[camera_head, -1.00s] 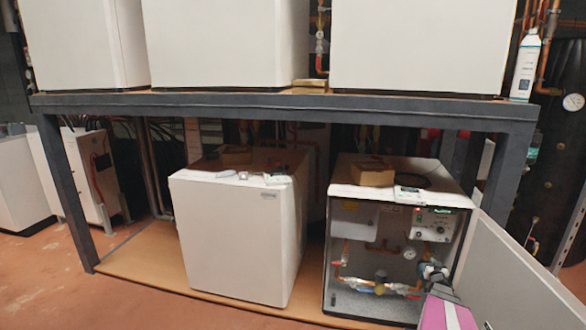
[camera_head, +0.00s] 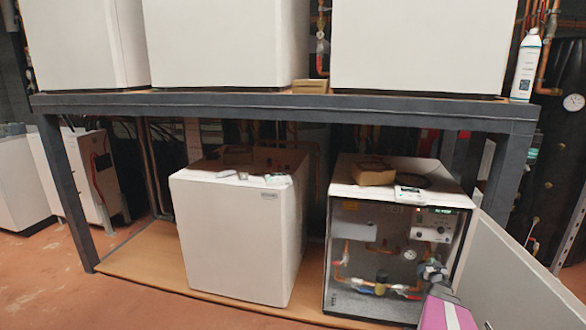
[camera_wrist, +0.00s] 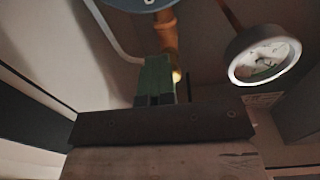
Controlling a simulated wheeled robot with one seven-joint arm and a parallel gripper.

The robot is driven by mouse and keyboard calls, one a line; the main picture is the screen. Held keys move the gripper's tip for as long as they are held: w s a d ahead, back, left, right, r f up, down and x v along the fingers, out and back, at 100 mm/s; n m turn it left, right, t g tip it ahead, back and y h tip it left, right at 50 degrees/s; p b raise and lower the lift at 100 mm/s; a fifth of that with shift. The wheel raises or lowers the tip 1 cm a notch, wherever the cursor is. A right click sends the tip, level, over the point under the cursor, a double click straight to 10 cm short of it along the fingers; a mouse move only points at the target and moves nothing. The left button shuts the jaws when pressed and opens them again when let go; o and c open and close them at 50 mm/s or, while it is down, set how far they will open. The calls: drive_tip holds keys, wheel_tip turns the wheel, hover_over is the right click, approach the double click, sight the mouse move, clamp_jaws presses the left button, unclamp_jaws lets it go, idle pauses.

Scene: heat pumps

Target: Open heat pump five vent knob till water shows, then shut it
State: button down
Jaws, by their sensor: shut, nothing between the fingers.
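An open-fronted heat pump (camera_head: 340,255) stands at the lower right of the rack, with copper pipes and valves inside; I cannot read a number on it. My gripper (camera_head: 436,270) is at its lower right front opening, above my magenta wrist part. In the wrist view my gripper (camera_wrist: 156,68) is shut and empty, its narrow green fingers pointing in beside a copper pipe (camera_wrist: 166,32). A dark blue round part (camera_wrist: 145,3) is cut off at the top edge; I cannot tell if it is the vent knob. A small brass fitting (camera_wrist: 177,76) shows beside the fingers. No water is visible.
A round gauge (camera_wrist: 265,55) is right of the fingers. The heat pump's open door (camera_head: 515,275) stands to the right of my gripper. A closed white heat pump (camera_head: 235,240) is to the left. The grey rack beam (camera_head: 290,107) runs above.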

drive_tip(key=shift+n+y, duration=0.3)
drive_tip(key=shift+y, duration=0.1)
drive_tip(key=shift+s+a+f, duration=0.1)
drive_tip(key=shift+s+a, duration=0.35)
drive_tip(key=shift+s, duration=0.3)
drive_tip(key=shift+s+a+f, duration=0.15)
drive_tip(key=shift+s+a, duration=0.25)
drive_tip(key=shift+s, duration=0.3)
drive_tip(key=shift+s+a+f, duration=0.1)
drive_tip(key=shift+s+a, duration=0.35)
drive_tip(key=shift+s, duration=0.3)
drive_tip(key=s+a+r+g, duration=0.1)
drive_tip(key=a+r+g, duration=0.25)
drive_tip(key=a, duration=0.65)
drive_tip(key=s+a+r+g, duration=0.25)
drive_tip(key=a+g, duration=0.25)
drive_tip(key=a, duration=0.5)
drive_tip(key=s+a+r+n+g+y, duration=0.1)
drive_tip(key=s+a+r+g+y, duration=0.1)
drive_tip(key=s+a, duration=0.7)
drive_tip(key=s+a+r+n+g+y, duration=0.1)
drive_tip(key=s+a+r+g, duration=0.4)
drive_tip(key=a, duration=1)
drive_tip(key=s+g+y, duration=0.1)
drive_tip(key=s+g, duration=0.1)
drive_tip(key=s, duration=0.2)
drive_tip(key=shift+s+r+n, duration=0.2)
drive_tip(key=shift+r+n, duration=0.05)
drive_tip(key=shift+n, duration=0.05)
